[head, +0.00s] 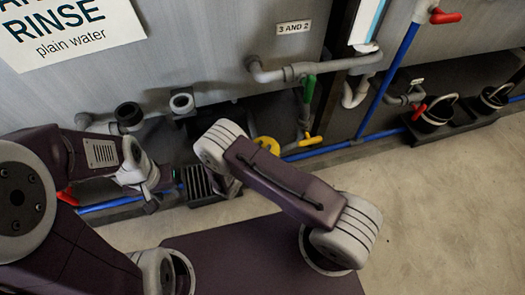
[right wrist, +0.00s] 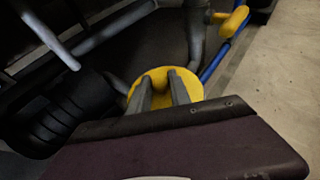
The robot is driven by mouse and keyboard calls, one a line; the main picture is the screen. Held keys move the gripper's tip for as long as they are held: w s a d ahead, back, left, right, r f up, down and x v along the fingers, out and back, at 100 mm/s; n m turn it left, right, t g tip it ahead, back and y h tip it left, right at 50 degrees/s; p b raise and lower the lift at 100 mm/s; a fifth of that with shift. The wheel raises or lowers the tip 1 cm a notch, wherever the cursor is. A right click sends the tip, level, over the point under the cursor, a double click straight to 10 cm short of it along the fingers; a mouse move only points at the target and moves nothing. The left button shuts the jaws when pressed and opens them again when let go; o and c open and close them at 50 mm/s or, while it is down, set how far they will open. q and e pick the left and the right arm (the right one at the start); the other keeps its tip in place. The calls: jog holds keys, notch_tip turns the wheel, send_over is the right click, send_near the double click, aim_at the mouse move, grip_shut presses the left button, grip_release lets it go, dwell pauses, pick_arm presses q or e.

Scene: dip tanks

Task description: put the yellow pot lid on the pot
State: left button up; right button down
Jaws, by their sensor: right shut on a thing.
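The yellow pot lid (right wrist: 133,99) is a round disc with a raised grip in the right wrist view. My right gripper (right wrist: 162,82) is shut on that raised grip. In the head view, the lid (head: 268,145) shows as a small yellow patch beyond my right arm, which hides that gripper. I cannot tell for sure which thing is the pot. A black ribbed round thing (right wrist: 48,125) lies left of the lid in the right wrist view. My left gripper (head: 158,197) is low at the left in the head view; its fingers are too unclear to read.
Grey pipes (head: 268,74), a green-handled valve (head: 309,88), a yellow handle (head: 311,140) and a blue pipe (head: 390,78) are close by the tanks. Concrete floor (head: 430,200) at the right is clear.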

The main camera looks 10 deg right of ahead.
jog(key=shift+r, duration=0.15)
jog(key=shift+f, duration=0.2)
jog(key=c, duration=1.2)
grip_release()
jog(key=shift+r, duration=0.15)
jog(key=shift+s+a+r+p, duration=0.15)
jog(key=shift+a+r+p, duration=0.05)
jog(key=shift+r+p, duration=0.15)
jog(key=p+v, duration=0.5)
jog(key=v, duration=0.6)
jog(key=shift+s+a+p, duration=0.15)
jog(key=shift+s+p, duration=0.05)
jog(key=shift+p, duration=0.1)
